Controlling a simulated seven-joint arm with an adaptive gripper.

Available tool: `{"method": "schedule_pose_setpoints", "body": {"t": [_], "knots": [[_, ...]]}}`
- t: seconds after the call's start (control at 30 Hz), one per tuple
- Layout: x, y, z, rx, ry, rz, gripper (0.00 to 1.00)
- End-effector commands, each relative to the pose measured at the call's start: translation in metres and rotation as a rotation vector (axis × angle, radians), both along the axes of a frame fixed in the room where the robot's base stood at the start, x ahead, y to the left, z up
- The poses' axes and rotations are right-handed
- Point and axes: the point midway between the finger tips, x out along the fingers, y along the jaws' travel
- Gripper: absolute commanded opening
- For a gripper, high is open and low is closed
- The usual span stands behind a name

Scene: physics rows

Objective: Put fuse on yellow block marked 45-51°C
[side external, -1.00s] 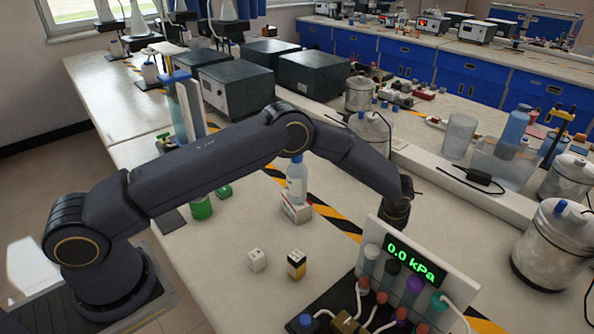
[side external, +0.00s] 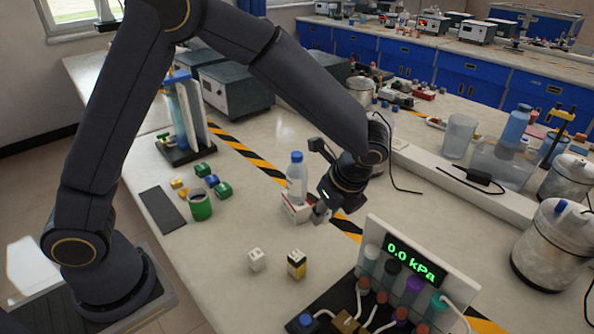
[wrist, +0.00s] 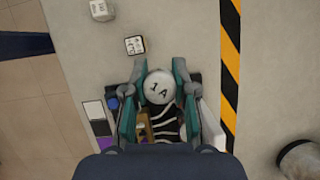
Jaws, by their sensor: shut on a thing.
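The fuse (wrist: 160,87) shows in the wrist view as a pale round end marked "1 A", between the two teal-sided fingers of my gripper (wrist: 160,70). The fingers are shut on it. In the side view my gripper (side external: 317,180) is by the bottle, and the fuse cannot be made out there. A small yellow and black block (side external: 296,266) stands on the table below the gripper. Its white top with dark marks shows in the wrist view (wrist: 135,45), just beyond the fingertips. Its temperature marking is too small to read.
A white cube (side external: 256,260) stands left of the block. A blue-capped bottle (side external: 296,180) stands on a white box (side external: 291,212) behind. A pressure panel (side external: 416,262) with tubes is at the right. A green jar (side external: 200,207) and small blocks lie left.

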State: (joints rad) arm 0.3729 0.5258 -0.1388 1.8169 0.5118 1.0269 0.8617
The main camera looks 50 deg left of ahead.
Motion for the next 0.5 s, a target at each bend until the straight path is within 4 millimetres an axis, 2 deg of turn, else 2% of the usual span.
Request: {"method": "schedule_pose_setpoints", "body": {"t": [0.03,0.1,0.2,0.3,0.4,0.5], "knots": [[-0.028,0.010,0.008,-0.001,-0.002,0.114,0.00],[-0.065,0.021,0.015,-0.001,-0.001,0.275,0.00],[-0.111,0.036,0.021,-0.002,-0.003,0.470,0.00],[-0.146,0.047,0.025,-0.001,-0.003,0.618,0.00],[-0.169,0.054,0.027,-0.002,-0.002,0.716,0.00],[-0.177,0.057,0.026,-0.002,-0.001,0.765,0.00]]}}
